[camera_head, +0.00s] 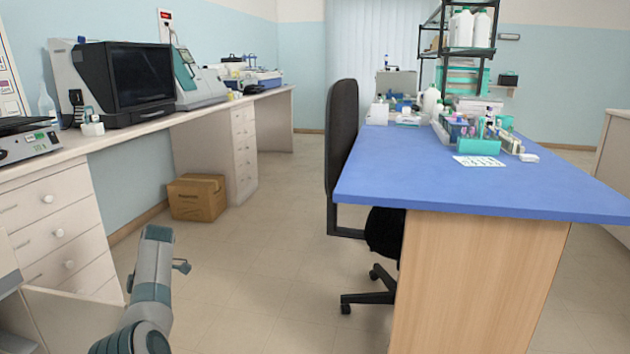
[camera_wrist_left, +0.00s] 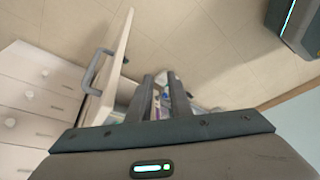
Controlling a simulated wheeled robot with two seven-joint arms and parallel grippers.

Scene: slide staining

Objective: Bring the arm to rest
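My left arm rises from the bottom left of the head view, in front of the left cabinets. My left gripper (camera_wrist_left: 160,82) shows in the left wrist view, its two fingers apart with a gap between them. No object is clearly held. Blurred small items show around the fingers, partly hidden. My right gripper is in no view.
A white bench (camera_head: 100,145) with a black-screened machine (camera_head: 130,78) runs along the left wall. A cardboard box (camera_head: 196,197) stands on the floor. A blue-topped table (camera_head: 480,190) with labware is at right, a black chair (camera_head: 342,130) beside it. Floor between is clear.

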